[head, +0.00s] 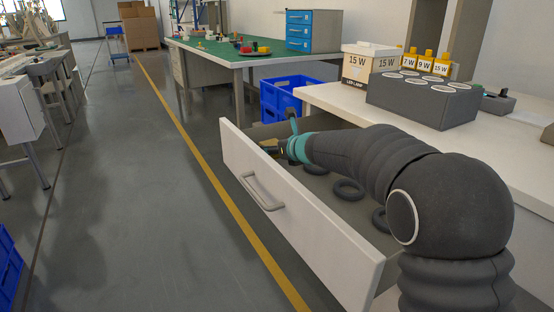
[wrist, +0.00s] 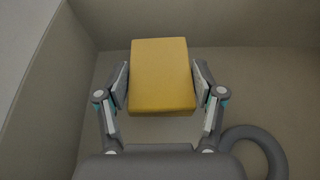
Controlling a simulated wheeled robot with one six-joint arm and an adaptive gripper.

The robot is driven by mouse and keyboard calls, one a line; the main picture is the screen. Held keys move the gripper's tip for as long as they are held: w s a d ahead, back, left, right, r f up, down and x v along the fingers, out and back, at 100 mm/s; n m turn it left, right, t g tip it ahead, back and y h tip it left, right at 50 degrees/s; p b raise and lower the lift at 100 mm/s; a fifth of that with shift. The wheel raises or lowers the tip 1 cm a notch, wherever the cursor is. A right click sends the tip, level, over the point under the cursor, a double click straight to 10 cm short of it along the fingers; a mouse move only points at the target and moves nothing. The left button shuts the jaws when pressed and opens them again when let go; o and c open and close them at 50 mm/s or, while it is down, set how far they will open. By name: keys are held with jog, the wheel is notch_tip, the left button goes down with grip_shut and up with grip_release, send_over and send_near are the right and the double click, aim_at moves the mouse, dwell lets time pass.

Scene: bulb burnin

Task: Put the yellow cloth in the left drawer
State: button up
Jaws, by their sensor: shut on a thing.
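The yellow cloth (wrist: 162,77) is a folded block between the two fingers of my gripper (wrist: 162,85) in the wrist view. My gripper is shut on it, with a finger pressed to each side. In the head view, my gripper (head: 276,148) is inside the open drawer (head: 290,215), near its far left corner, and only a bit of the cloth (head: 268,143) shows there. The drawer has a white front with a metal handle. I cannot tell whether the cloth touches the drawer floor.
Several dark rings lie in the drawer, one (head: 349,190) near the middle; one ring (wrist: 254,150) is right of my gripper in the wrist view. A grey bulb rack (head: 422,98) and a 15 W box (head: 370,66) stand on the white table above. A blue crate (head: 284,98) stands behind the drawer.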

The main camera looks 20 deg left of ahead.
aim_at(277, 157)
jog(key=shift+f+b, duration=0.75)
jog(key=shift+f, duration=1.05)
jog(key=shift+f, duration=0.1)
jog(key=o, duration=1.1)
jog(key=shift+d, duration=0.1)
jog(key=v, duration=1.2)
jog(key=shift+w, duration=0.1)
